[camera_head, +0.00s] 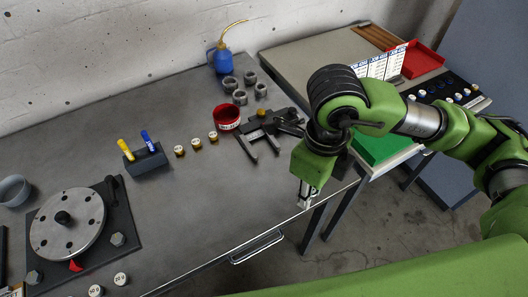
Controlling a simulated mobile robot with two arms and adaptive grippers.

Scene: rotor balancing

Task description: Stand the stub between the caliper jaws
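The caliper (262,129) lies on the grey workbench, and its two dark jaws (246,149) point toward the front edge. No part is clearly recognisable as the stub. Several short grey ring-like cylinders (239,97) stand behind the caliper. I see nothing standing between the jaws. My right gripper (305,200) hangs just right of and in front of the jaws, over the bench's front edge. Its fingers are small and partly hidden by the wrist, so its opening and any held thing are unclear. My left gripper is not in view.
A red cup (226,117) stands beside the caliper. Brass weights (197,143), a block with yellow and blue tools (147,160), a blue oil can (223,60) and a rotor disc (68,222) are on the bench. The front middle of the bench is clear.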

